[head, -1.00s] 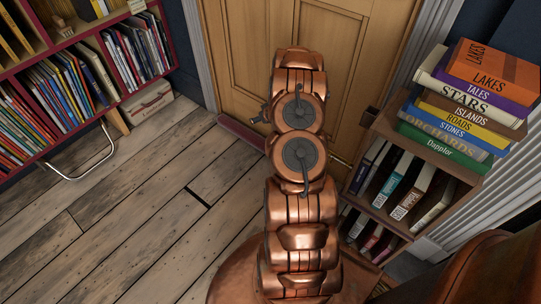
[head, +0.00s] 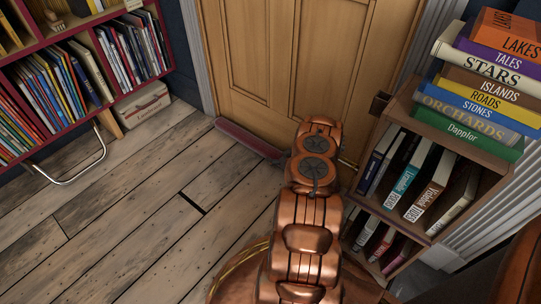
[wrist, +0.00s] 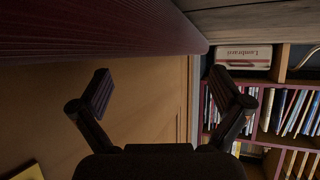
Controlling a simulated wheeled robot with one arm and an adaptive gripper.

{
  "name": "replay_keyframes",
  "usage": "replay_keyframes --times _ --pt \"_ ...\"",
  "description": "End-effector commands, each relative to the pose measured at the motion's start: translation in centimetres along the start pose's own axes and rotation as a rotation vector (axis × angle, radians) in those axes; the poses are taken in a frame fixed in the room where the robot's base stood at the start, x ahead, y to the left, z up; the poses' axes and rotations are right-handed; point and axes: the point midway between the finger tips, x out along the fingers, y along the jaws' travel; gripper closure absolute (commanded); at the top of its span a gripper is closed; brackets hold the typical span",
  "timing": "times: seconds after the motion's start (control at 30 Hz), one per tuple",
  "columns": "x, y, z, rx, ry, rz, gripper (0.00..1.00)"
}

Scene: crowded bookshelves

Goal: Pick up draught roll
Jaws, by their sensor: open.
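The draught roll is a long dark red bar (head: 248,138) lying on the floor along the foot of the wooden door. Its right end is hidden behind my arm in the head view. In the wrist view the roll (wrist: 100,28) looms large across the top left, with its rounded end near the top middle. My gripper (wrist: 161,84) is open and empty, its two dark fingers spread wide below the roll in that picture. The fingers look apart from the roll. In the head view my gripper is hidden by the arm.
A wooden door (head: 272,60) stands close behind the roll. A small bookcase (head: 480,195) topped with stacked books is close on the right. A red bookshelf (head: 108,103) and a pale box (head: 146,104) stand at the left. The plank floor (head: 110,200) between is clear.

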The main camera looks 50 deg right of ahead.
Motion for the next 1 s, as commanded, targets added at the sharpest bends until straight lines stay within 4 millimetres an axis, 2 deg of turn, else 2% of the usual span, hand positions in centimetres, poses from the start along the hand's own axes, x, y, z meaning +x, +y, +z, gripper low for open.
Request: replay_keyframes --times 0.27,0.63,0.9,1.0 --pt "1.9 0.0 0.0 -0.001 0.004 0.002 0.0" --pt "6.0 -0.3 0.1 -0.002 0.003 0.001 0.0" --pt "6.2 -0.3 -0.2 -0.001 0.003 0.002 0.0" --pt "6.2 -0.3 -0.2 0.0 0.003 0.002 0.1"
